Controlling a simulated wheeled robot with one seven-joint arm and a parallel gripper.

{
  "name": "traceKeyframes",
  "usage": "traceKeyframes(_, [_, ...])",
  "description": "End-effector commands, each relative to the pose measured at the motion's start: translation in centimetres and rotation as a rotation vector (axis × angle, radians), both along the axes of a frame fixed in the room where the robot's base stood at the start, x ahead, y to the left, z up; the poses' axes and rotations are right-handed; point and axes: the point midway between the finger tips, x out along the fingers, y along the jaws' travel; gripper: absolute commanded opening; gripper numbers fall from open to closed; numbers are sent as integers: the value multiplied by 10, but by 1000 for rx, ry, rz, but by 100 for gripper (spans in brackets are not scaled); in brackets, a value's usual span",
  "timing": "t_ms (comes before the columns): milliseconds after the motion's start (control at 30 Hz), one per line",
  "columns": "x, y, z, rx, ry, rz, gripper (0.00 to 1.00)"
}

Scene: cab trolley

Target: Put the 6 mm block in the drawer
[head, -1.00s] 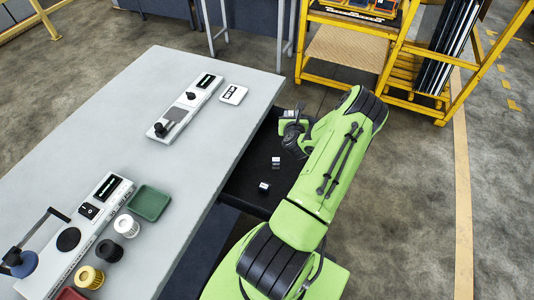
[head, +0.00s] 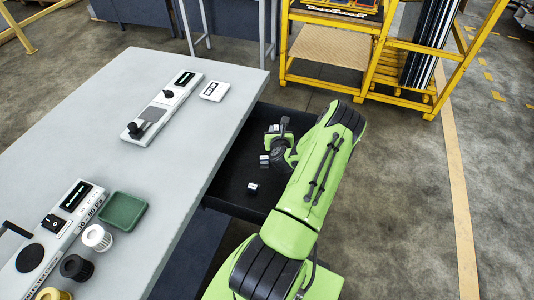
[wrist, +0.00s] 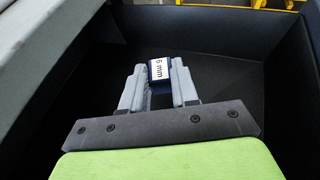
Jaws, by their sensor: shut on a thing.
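The 6 mm block (wrist: 160,70), dark blue with a white label, is between the fingers of my gripper (wrist: 159,88) in the wrist view. My gripper is shut on it, and the label reads "6 mm". The open black drawer (head: 230,178) is at the right side of the grey table. In the head view my gripper (head: 277,134) is over the far part of the drawer. Dark drawer walls and floor surround the block in the wrist view. I cannot tell whether the block touches the floor.
Small white-topped blocks (head: 252,187) lie in the drawer, nearer than my gripper. The grey table (head: 170,150) carries two device panels, a green tray (head: 123,210) and several cylinders. A yellow rack (head: 375,75) stands behind. The drawer floor ahead of my gripper looks clear.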

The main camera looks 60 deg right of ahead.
Motion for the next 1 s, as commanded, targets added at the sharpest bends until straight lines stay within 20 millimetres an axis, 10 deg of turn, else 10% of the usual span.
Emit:
traceKeyframes(300, [0, 0, -54, -1, -1, 0, 0])
traceKeyframes(633, [0, 0, -58, -2, -1, 0, 0])
traceKeyframes(667, [0, 0, -57, -1, -1, 0, 34])
traceKeyframes(700, [0, 0, -57, -1, -1, 0, 40])
traceKeyframes(1000, [0, 0, -56, -2, -1, 0, 55])
